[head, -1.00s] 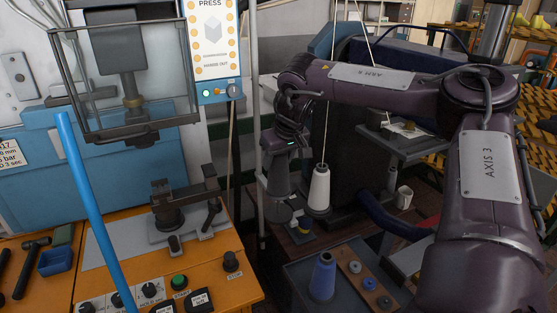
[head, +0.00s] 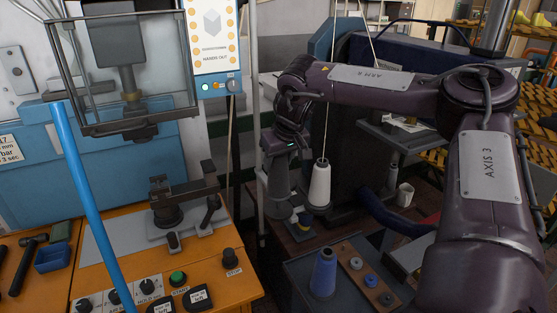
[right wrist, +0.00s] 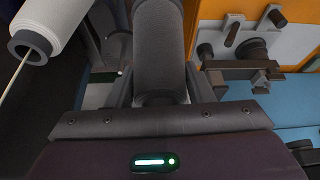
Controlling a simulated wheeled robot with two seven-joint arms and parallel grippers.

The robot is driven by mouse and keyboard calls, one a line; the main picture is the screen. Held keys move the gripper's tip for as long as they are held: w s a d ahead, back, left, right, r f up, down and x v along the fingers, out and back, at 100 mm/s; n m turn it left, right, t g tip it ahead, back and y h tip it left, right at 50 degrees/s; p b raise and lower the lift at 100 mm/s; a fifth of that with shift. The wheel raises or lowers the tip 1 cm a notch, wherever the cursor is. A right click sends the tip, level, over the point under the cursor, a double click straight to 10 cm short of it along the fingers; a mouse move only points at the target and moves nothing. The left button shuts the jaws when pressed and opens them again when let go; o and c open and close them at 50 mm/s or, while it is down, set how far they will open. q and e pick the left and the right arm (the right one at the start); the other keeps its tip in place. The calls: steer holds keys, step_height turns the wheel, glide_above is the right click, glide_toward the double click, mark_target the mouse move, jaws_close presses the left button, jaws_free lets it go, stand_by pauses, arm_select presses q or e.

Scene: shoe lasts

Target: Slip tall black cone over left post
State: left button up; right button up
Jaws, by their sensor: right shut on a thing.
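My right gripper (head: 281,160) is shut on the tall black cone (head: 278,190), which hangs upright below it. In the right wrist view the dark cone (right wrist: 160,45) sits between the two fingers. The white cone of thread (head: 319,187) stands just right of it on the stand, with its thread running up. I cannot make out the left post; the cone and gripper cover the area left of the white cone. Whether the black cone touches anything below is unclear. My left gripper is not in view.
A blue cone (head: 323,275) and a board with small round pieces (head: 362,275) are in front. An orange press bench (head: 225,285) is at left, a blue bar (head: 75,170) crossing the view there.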

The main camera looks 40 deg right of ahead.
mark_target(282, 163)
steer(key=shift+f+b, duration=2.15)
steer(key=shift+f, duration=0.35)
steer(key=o, duration=1.5)
steer(key=b+v, duration=0.1)
steer(key=v, duration=0.6)
steer(key=shift+s+r+b, duration=0.2)
steer(key=shift+r+b, duration=0.15)
steer(key=shift+a+f, duration=0.1)
